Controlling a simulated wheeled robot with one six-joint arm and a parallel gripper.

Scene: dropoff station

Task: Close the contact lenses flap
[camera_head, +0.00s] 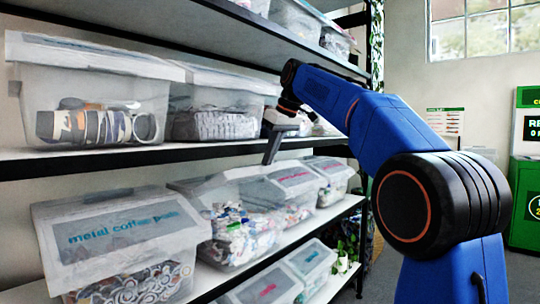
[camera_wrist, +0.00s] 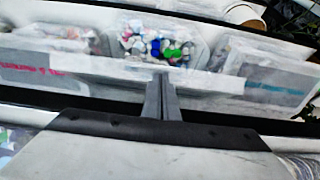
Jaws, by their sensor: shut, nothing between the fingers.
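A clear bin (camera_head: 238,240) of small colourful items stands on the middle shelf, with its contents visible through the front. Its pale translucent flap (camera_head: 212,180) is at the top; I cannot read a label on it or tell its exact angle. In the wrist view the bin's colourful contents (camera_wrist: 160,46) show uncovered, with a pale strip (camera_wrist: 125,67) across the near side. My gripper (camera_head: 268,161) is shut and empty, pointing down near the bin's back right top. Its fingers also show in the wrist view (camera_wrist: 161,85); contact with the bin is unclear.
Teal- and pink-labelled bins (camera_head: 270,288) sit on the shelf below.

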